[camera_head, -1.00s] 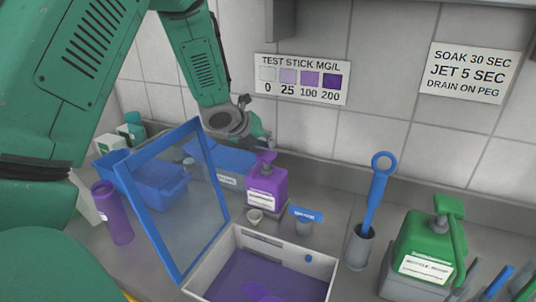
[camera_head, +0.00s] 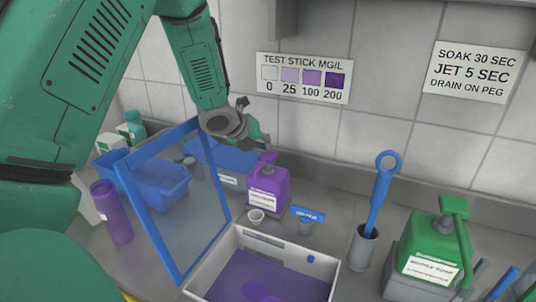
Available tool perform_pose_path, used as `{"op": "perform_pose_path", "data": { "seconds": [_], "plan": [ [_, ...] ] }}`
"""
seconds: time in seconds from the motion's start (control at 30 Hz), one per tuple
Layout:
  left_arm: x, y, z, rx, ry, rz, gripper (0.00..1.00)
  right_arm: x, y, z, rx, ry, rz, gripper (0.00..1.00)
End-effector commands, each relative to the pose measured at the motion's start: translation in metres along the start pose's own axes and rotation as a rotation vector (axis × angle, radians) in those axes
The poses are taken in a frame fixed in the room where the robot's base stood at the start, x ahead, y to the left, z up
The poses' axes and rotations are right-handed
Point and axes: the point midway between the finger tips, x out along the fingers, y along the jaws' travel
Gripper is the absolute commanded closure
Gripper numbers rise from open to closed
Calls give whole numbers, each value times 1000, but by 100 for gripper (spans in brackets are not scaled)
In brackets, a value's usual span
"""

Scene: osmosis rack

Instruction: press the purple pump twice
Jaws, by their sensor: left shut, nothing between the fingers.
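The purple pump bottle (camera_head: 268,184) stands upright near the back wall, with a white label on its front and a purple pump head (camera_head: 267,158) on top. My left gripper (camera_head: 264,142) is shut and empty, just above the pump head. I cannot tell whether its fingertips touch the head. My right gripper is not in view.
A blue-framed clear lid (camera_head: 178,200) stands open beside a white box with purple liquid (camera_head: 262,280). A green pump bottle (camera_head: 432,252) and a blue-handled brush (camera_head: 380,195) in a grey holder stand right. A blue bin (camera_head: 160,185) and purple bottle (camera_head: 111,212) are left.

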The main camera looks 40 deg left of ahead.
Motion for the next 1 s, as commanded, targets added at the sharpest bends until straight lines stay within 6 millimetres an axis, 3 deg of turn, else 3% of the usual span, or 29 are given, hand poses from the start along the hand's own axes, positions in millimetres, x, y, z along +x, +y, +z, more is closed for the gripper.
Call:
{"op": "perform_pose_path", "data": {
  "seconds": [1.0],
  "plan": [
    [10, 8, -8, 0, 3, 5, 100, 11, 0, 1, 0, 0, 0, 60]
  ]
}}
